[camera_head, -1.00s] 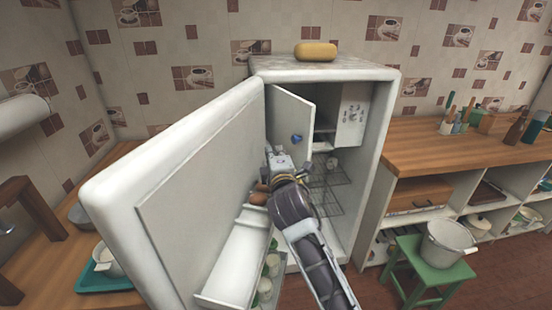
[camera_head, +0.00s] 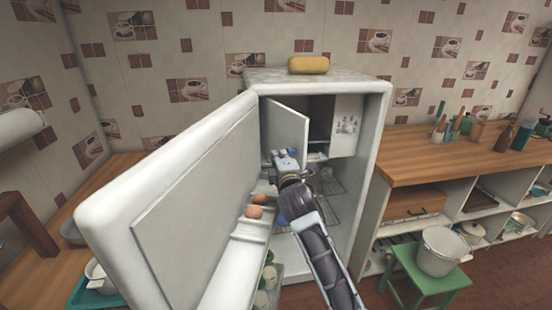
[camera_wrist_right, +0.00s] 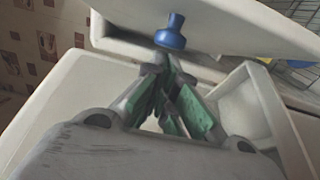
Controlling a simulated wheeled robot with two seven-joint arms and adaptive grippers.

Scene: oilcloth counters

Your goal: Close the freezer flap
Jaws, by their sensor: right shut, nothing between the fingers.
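The freezer flap (camera_head: 285,126) is a white panel at the upper left inside the open fridge. It stands ajar, hinged at its left, with the freezer compartment (camera_head: 320,118) showing dark to its right. Its blue knob (camera_wrist_right: 171,32) sticks out from the flap, which fills the top of the wrist view (camera_wrist_right: 235,25). My right gripper (camera_head: 284,158) is shut and empty at the flap's lower part, by the knob. In the wrist view its green-padded fingers (camera_wrist_right: 162,78) are together just below the knob; I cannot tell whether they touch it. My left gripper is not in view.
The fridge door (camera_head: 165,195) stands wide open at the left, with eggs (camera_head: 254,212) on its shelf. Wire racks (camera_head: 325,190) are below the freezer. A wooden counter (camera_head: 440,155) and a green stool (camera_head: 425,280) stand at the right.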

